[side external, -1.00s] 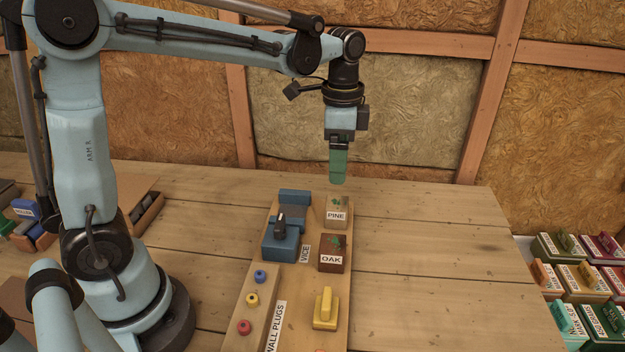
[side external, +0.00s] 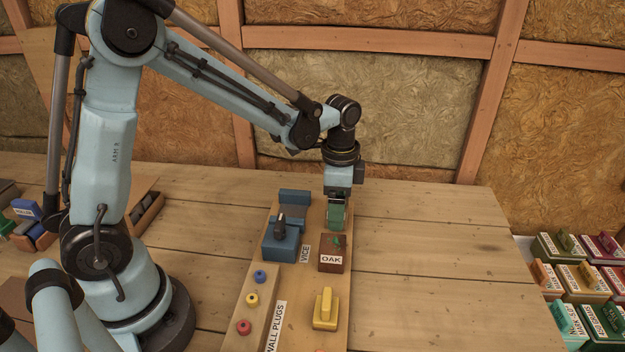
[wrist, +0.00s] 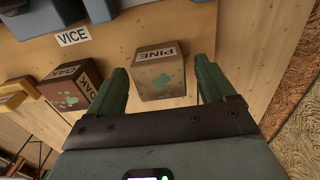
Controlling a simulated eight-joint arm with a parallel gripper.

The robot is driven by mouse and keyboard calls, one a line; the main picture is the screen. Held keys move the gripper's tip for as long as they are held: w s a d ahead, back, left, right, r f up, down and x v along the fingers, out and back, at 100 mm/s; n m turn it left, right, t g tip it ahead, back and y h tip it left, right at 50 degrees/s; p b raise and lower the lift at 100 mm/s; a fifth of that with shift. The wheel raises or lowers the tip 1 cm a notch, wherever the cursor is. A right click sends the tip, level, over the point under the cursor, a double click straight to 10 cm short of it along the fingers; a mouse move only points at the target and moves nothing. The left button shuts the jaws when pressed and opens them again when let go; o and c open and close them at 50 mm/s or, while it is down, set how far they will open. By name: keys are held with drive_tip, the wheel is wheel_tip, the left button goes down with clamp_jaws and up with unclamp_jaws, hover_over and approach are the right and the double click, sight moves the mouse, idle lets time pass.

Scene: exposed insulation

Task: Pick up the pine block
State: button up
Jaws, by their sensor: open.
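The pine block (wrist: 160,72) is pale wood with a PINE label and a green mark. In the wrist view it sits on the board between the two green fingers of my gripper (wrist: 168,85). The gripper is open, with one finger on each side of the block; I cannot tell whether either touches it. In the side view my gripper (side external: 336,220) is low over the block's place and hides nearly all of it.
The brown oak block (side external: 332,254) stands just in front of the gripper. The blue vice (side external: 281,242) is to the left. A yellow piece (side external: 325,310) and several wall plugs (side external: 252,299) are nearer the front. The table right of the board (side external: 430,255) is clear.

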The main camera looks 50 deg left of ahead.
drive_tip(key=shift+f, duration=0.6)
drive_tip(key=shift+c, duration=0.5)
drive_tip(key=c, duration=1)
drive_tip(key=shift+o, duration=0.2)
drive_tip(key=shift+r, duration=0.15)
